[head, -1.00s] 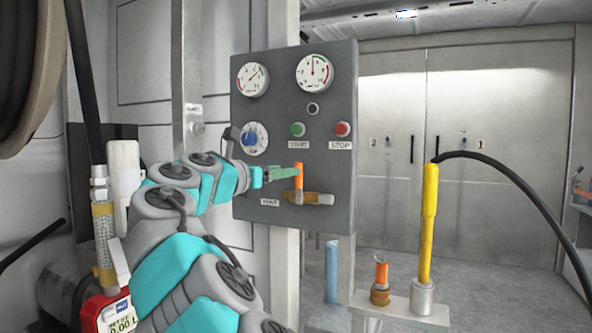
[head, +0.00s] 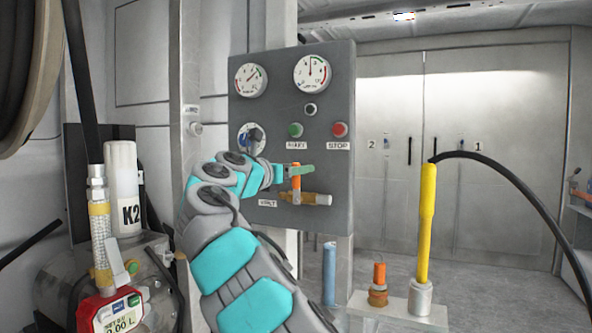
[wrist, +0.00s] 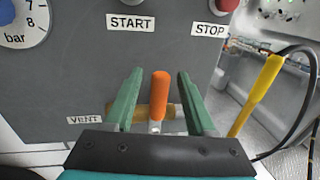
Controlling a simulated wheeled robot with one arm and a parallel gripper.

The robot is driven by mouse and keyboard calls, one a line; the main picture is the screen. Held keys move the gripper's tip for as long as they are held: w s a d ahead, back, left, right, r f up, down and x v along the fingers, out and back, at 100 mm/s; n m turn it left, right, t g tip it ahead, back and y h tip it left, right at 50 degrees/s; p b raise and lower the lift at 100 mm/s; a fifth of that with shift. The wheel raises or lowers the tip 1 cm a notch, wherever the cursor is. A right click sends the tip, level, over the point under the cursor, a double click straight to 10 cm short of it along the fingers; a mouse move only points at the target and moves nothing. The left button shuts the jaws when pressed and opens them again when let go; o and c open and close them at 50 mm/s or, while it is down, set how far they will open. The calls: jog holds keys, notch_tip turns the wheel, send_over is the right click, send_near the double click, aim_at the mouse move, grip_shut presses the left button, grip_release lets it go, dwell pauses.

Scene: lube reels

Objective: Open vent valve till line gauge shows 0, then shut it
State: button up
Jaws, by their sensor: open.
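The vent valve has a brass body (head: 316,198) low on the grey panel, with an upright orange lever (head: 296,180). In the wrist view the orange lever (wrist: 160,96) stands between the green fingers of my gripper (wrist: 159,74), with a gap on each side. The jaws are open. In the head view my gripper (head: 297,171) is at the lever's upper part. Two round gauges are at the panel top. The left gauge (head: 251,80) has its needle up and right; the right gauge (head: 312,74) has its needle about straight up. Their small lettering is unreadable.
The panel (head: 330,115) also carries a blue dial (head: 251,138), a green start button (head: 295,130) and a red stop button (head: 340,130). A yellow-handled nozzle (head: 427,220) with a black hose stands at the right. A red meter (head: 112,312) is at lower left.

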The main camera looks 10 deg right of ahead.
jog(key=shift+c, duration=0.3)
grip_shut()
dwell(1.1)
